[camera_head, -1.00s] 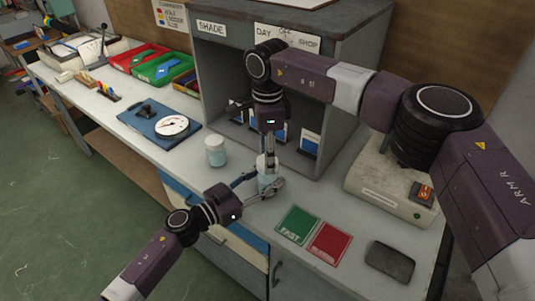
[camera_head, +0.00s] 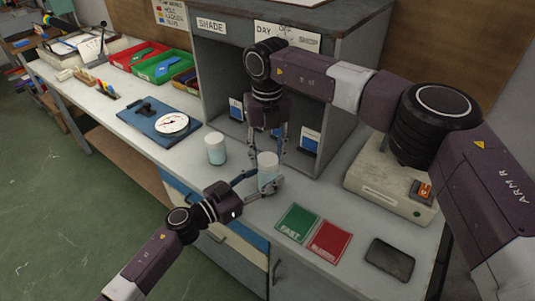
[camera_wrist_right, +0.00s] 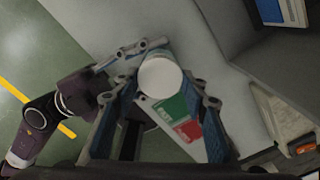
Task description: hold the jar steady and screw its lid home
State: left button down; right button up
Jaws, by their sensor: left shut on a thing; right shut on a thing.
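The jar (camera_head: 268,184), pale blue, stands upright on the bench with its white lid (camera_head: 268,159) on top. My left gripper (camera_head: 262,189) is shut around the jar's body, low down, from the front left. My right gripper (camera_head: 268,150) points straight down over the jar, its fingers on either side of the lid, shut on it. Whether the lid's rim sits fully down cannot be told.
Another white-topped jar (camera_head: 216,148) stands just left. A blue board with a round dial (camera_head: 172,124) lies further left. Green (camera_head: 297,223) and red (camera_head: 329,240) cards and a dark pad (camera_head: 389,260) lie right. The grey cabinet (camera_head: 225,80) stands close behind.

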jog(key=m, duration=1.2)
jog(key=shift+m, duration=0.4)
jog(key=m, duration=1.2)
jog(key=shift+w, duration=0.1)
jog(key=o, duration=0.7)
jog(key=shift+o, duration=0.2)
